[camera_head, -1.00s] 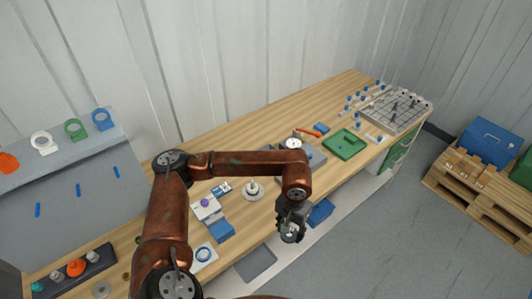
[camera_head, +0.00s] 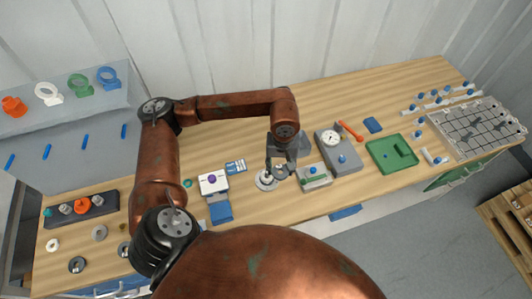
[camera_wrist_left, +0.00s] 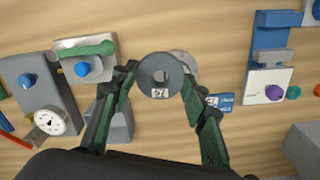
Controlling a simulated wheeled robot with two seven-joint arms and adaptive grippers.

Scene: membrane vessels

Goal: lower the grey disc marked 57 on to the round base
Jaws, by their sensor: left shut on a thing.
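My left gripper (camera_head: 277,166) is shut on the grey disc (camera_head: 283,173), which shows better in the left wrist view (camera_wrist_left: 160,76). The pale round base (camera_head: 266,181) stands on the table, just left of the disc in the head view. In the wrist view the base (camera_wrist_left: 188,62) is partly hidden behind the disc and sticks out to its right. I cannot tell the height between them. My right gripper is not in view.
Close to the right of the base is a grey block with a green bar (camera_head: 316,176), then a gauge block (camera_head: 330,138) and a green tray (camera_head: 380,157). To the left are a blue-white card (camera_head: 236,166) and a white box with a purple knob (camera_head: 211,179).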

